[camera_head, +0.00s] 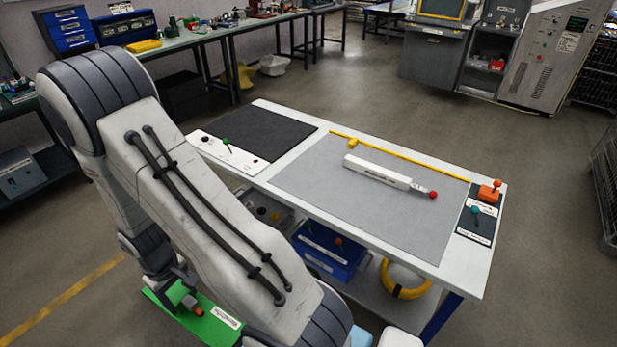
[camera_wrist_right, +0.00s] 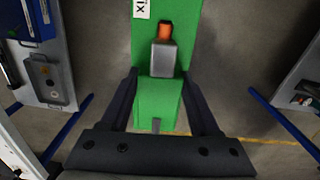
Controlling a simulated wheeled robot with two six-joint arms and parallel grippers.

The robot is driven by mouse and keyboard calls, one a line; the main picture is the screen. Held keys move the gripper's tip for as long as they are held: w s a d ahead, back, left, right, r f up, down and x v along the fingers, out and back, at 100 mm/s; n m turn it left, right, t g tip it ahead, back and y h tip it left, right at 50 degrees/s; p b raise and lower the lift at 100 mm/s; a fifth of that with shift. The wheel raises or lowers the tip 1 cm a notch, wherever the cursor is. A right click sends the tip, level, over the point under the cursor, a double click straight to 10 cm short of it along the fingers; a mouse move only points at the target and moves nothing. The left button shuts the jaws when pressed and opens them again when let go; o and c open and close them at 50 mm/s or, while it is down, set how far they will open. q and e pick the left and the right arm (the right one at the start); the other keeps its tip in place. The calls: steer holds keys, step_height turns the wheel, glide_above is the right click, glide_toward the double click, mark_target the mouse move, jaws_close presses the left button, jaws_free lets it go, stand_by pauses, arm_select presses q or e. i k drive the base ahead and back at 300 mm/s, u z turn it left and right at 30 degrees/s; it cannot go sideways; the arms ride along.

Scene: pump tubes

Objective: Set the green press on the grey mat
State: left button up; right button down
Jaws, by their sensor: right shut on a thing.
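The green press (camera_head: 207,326) hangs at the lower left of the head view, out past the table's left side. It has a white label and an orange knob. In the right wrist view the green press (camera_wrist_right: 158,104) sits between the fingers of my right gripper (camera_wrist_right: 159,78), which is shut on it. My right gripper (camera_head: 165,277) is partly hidden by my own arm in the head view. The grey mat (camera_head: 330,185) lies on the white table. A white bar with a red knob (camera_head: 385,176) lies on the mat. My left gripper is not in view.
A dark mat (camera_head: 258,132) and a white panel with a green lever (camera_head: 228,150) are at the table's left end. A yellow rail (camera_head: 410,160) runs behind the grey mat. An orange block (camera_head: 489,192) stands at the right end. The mat's left and front parts are bare.

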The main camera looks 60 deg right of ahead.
mark_target(357, 199)
steer(key=z, duration=0.75)
steer(key=i, duration=0.85)
steer(key=z, duration=1.1)
steer(key=i, duration=0.25)
steer(key=z, duration=0.2)
